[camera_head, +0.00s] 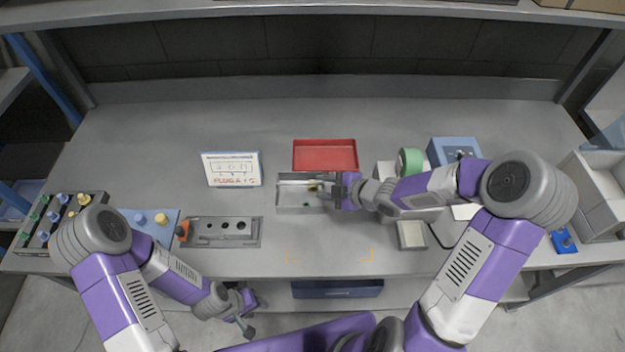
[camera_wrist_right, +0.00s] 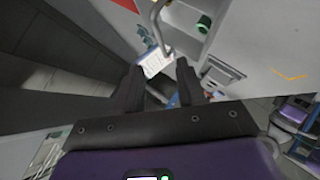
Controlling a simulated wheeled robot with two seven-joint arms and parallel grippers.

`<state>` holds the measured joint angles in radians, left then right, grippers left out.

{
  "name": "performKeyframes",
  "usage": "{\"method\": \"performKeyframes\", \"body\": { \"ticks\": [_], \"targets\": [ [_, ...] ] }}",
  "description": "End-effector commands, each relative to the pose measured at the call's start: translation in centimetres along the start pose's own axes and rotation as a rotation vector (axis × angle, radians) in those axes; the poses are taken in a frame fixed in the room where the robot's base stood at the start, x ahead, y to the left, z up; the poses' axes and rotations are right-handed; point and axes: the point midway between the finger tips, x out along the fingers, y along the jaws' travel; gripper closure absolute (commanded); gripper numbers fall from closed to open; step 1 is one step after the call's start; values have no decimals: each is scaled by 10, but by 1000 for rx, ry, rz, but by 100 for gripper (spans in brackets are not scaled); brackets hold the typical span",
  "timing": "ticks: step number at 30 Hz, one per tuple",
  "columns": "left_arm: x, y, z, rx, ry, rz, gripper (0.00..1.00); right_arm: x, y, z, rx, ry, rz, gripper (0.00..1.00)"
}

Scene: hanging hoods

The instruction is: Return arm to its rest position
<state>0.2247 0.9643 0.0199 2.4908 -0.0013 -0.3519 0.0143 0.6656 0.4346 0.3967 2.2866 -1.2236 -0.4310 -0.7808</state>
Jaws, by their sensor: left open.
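My right arm reaches in from the right over the bench. Its gripper (camera_head: 322,188) is over the grey tray (camera_head: 300,209) in the middle. In the right wrist view the fingers (camera_wrist_right: 160,82) stand apart with nothing seen between their tips. My left gripper (camera_head: 247,318) hangs low at the front left, in front of the bench edge, open and apart from the objects on the bench. The grey tray holds small items, one of them green (camera_wrist_right: 204,23); the gripper and arm partly hide it.
A red tray (camera_head: 325,154) lies behind the grey one. A sign card (camera_head: 232,169) stands at the left, with a grey block with holes (camera_head: 224,232) in front. A green roll (camera_head: 411,161) and a blue box (camera_head: 453,149) are at the right. The front middle of the bench is clear.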

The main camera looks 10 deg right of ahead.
Motion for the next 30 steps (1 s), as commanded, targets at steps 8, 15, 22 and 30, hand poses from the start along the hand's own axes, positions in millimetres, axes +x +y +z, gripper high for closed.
{"method": "performKeyframes", "body": {
  "ticks": [8,15,22,30],
  "targets": [
    [-7,3,0,0,0,0,57,-19,-1,0,1,0,-1,60],
    [-7,2,0,0,0,0,57,-18,-1,0,1,0,-1,60],
    [-7,2,0,0,0,0,57,-18,0,0,1,0,-1,60],
    [-44,16,2,0,0,0,57,-39,26,-20,0,0,0,60]
  ]
}}
